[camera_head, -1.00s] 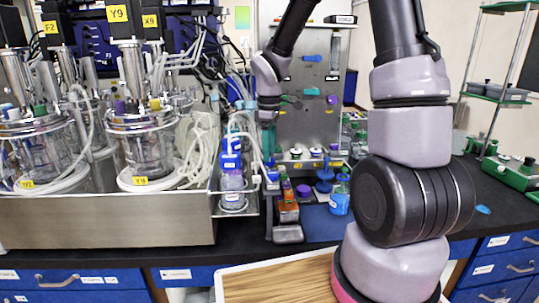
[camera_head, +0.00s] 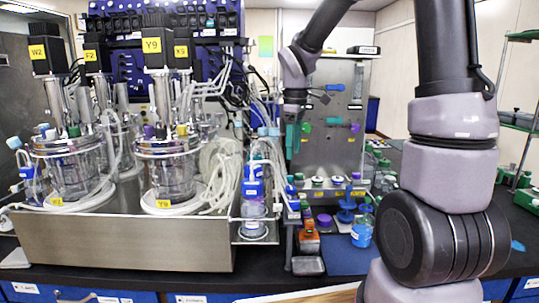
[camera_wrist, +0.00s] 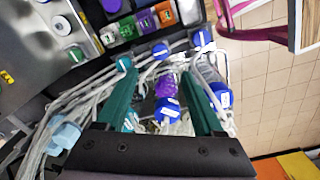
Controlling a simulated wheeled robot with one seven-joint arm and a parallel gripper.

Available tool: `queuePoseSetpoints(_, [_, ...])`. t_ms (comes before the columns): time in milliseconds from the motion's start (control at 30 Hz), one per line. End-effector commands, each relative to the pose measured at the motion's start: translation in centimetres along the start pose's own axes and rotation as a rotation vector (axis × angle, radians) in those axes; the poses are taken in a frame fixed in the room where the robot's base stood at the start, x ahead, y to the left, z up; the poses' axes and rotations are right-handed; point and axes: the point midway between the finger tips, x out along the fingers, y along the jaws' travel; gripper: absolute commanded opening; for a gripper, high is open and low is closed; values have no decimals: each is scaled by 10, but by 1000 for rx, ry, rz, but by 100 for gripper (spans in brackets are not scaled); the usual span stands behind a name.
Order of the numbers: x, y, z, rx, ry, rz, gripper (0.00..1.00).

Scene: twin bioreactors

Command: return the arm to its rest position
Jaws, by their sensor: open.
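My arm rises on the right of the head view and bends over to the middle, where my gripper (camera_head: 294,143) hangs fingers down in front of the steel panel (camera_head: 335,100). In the wrist view the two green fingers of my gripper (camera_wrist: 156,70) are apart. Blue and purple caps (camera_wrist: 167,85) and pale tubing show between and beyond them. No object is visibly gripped. In the head view a blue-capped bottle (camera_head: 253,190) stands below and left of the fingers, apart from them.
Glass bioreactor vessels (camera_head: 172,170) stand on a steel base (camera_head: 125,240) at left, with looped tubing (camera_head: 222,175) beside them. A blue bottle (camera_head: 362,230) and small coloured caps stand below the panel. In the wrist view, tubing lies close around the fingers.

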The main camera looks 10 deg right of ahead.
Motion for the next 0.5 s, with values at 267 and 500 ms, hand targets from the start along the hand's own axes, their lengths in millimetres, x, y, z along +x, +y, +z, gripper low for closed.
queuePoseSetpoints(267, [-69, -32, 50, 458, 167, 116, 69])
queuePoseSetpoints(500, [-114, -72, 100, 921, 416, 125, 69])
